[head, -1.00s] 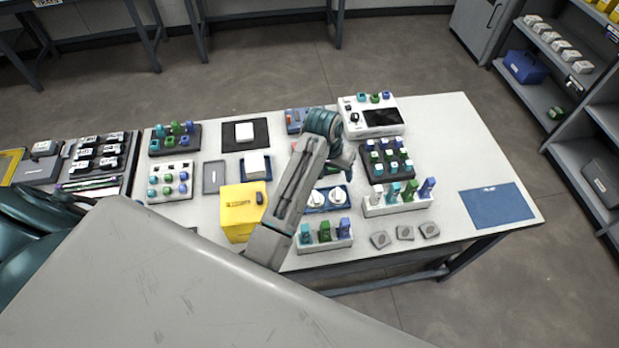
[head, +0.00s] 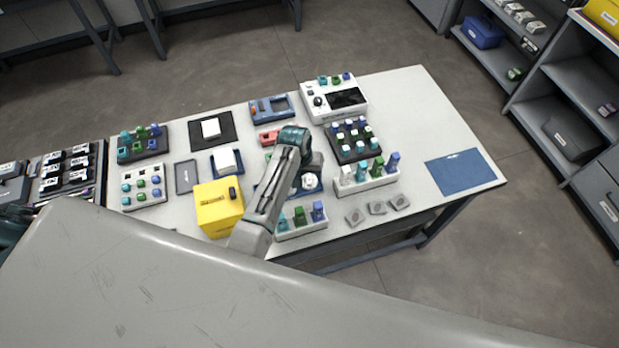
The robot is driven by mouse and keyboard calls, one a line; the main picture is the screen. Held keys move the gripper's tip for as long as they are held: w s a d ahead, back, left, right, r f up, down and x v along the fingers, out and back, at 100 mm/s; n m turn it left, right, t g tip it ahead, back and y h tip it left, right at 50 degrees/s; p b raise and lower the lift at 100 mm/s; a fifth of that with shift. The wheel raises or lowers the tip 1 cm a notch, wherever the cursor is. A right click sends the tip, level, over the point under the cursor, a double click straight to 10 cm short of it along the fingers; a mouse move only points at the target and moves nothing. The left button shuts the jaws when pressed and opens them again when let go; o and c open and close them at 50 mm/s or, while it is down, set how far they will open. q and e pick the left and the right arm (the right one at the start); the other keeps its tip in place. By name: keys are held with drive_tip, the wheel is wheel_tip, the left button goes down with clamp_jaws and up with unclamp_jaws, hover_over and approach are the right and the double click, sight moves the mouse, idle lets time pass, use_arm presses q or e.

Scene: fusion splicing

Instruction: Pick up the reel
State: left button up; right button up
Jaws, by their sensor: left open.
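A white round reel (head: 311,181) sits in a blue tray (head: 262,188) near the front middle of the table. My left arm crosses over this tray and hides its left part. My left gripper (head: 313,165) is over the tray, just above the visible reel in the picture. It is open, but its fingertips are mostly hidden by the wrist, so I cannot tell whether it touches anything. My right gripper is not in view.
A yellow box (head: 219,212) stands left of my arm. A rack with teal, green and blue pieces (head: 301,229) is in front of the tray. A white long rack (head: 367,184) and a white device (head: 331,101) stand right. The table's right side has free room around a blue mat (head: 459,172).

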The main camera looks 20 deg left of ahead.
use_arm(q)
drive_tip(key=shift+w+f, duration=0.1)
drive_tip(key=shift+f, duration=0.85)
drive_tip(key=c, duration=0.5)
drive_tip(key=shift+r+b, duration=0.45)
drive_tip(key=shift+r, duration=0.4)
drive_tip(key=shift+w+a+r+b, duration=0.1)
drive_tip(key=shift+w+r+b, duration=0.05)
drive_tip(key=shift+r+b, duration=0.6)
drive_tip(key=w+a+b, duration=0.2)
drive_tip(key=w+a, duration=0.1)
drive_tip(key=w, duration=0.1)
drive_tip(key=w+a+r+b, duration=0.1)
drive_tip(key=w+a+b, duration=0.1)
drive_tip(key=w+a, duration=0.1)
drive_tip(key=w+a+b, duration=0.2)
drive_tip(key=w+b, duration=0.1)
drive_tip(key=w, duration=0.1)
drive_tip(key=shift+w+a+r, duration=0.25)
drive_tip(key=shift+w+a, duration=0.15)
drive_tip(key=shift+w+a+r, duration=0.2)
drive_tip(key=shift+w+a, duration=0.15)
drive_tip(key=shift+w, duration=0.05)
